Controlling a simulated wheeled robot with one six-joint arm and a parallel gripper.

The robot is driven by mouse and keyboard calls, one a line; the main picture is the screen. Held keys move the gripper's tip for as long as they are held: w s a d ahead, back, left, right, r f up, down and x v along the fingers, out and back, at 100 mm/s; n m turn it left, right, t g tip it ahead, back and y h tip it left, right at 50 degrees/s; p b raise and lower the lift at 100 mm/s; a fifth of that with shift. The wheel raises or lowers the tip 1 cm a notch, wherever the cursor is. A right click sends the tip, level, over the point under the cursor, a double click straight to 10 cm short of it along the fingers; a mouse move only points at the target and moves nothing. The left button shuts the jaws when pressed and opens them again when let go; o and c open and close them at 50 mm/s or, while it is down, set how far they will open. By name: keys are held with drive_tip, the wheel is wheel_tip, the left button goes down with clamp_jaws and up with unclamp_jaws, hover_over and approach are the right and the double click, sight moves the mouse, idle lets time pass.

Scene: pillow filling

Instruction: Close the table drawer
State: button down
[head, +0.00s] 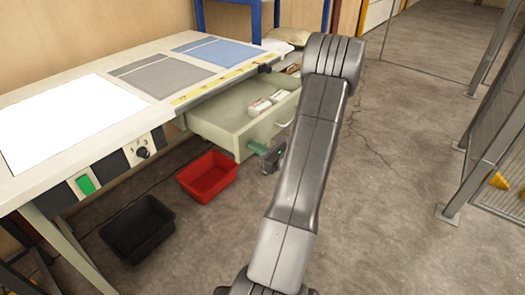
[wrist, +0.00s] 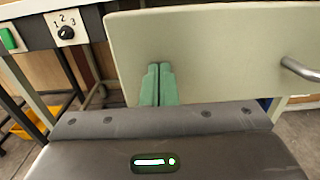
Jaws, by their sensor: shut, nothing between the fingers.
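The table drawer (head: 216,126) is pulled out from under the table (head: 118,68). Two small white packs with reddish marks (head: 260,107) lie inside it. Its pale green front panel (wrist: 205,50) fills much of the wrist view. The metal handle (wrist: 300,70) is at the right there, and it also shows in the head view (head: 285,123). My gripper (wrist: 158,68) has its green fingers together with nothing between them. The fingertips overlap the lower part of the front panel, left of the handle. I cannot tell whether they touch it. In the head view my arm hides part of the drawer's right side.
A red bin (head: 208,177) and a black bin (head: 138,228) stand on the floor below the table. A control panel with a green button (head: 86,185) and a knob is on the table's front edge. Mesh fencing (head: 500,110) stands at the right. Open floor lies between.

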sight(223, 131)
idle(0.3)
drive_tip(key=b+x, duration=0.3)
drive_tip(key=x, duration=2.5)
drive_tip(key=shift+a+f, duration=0.1)
drive_tip(key=shift+a, duration=0.05)
drive_tip(key=shift+w+a, duration=0.25)
drive_tip(key=shift+w+a+r+b, duration=0.1)
drive_tip(key=shift+r+b, duration=0.15)
drive_tip(key=shift+b, duration=0.05)
drive_tip(key=shift+r, duration=0.1)
drive_tip(key=shift+d+f, duration=0.2)
drive_tip(key=shift+d, duration=0.05)
drive_tip(key=v, duration=1.3)
drive_tip(key=shift+s+d+f, duration=0.1)
drive_tip(key=shift+s+d, duration=0.1)
drive_tip(key=shift+s, duration=0.2)
drive_tip(key=shift+w, duration=0.1)
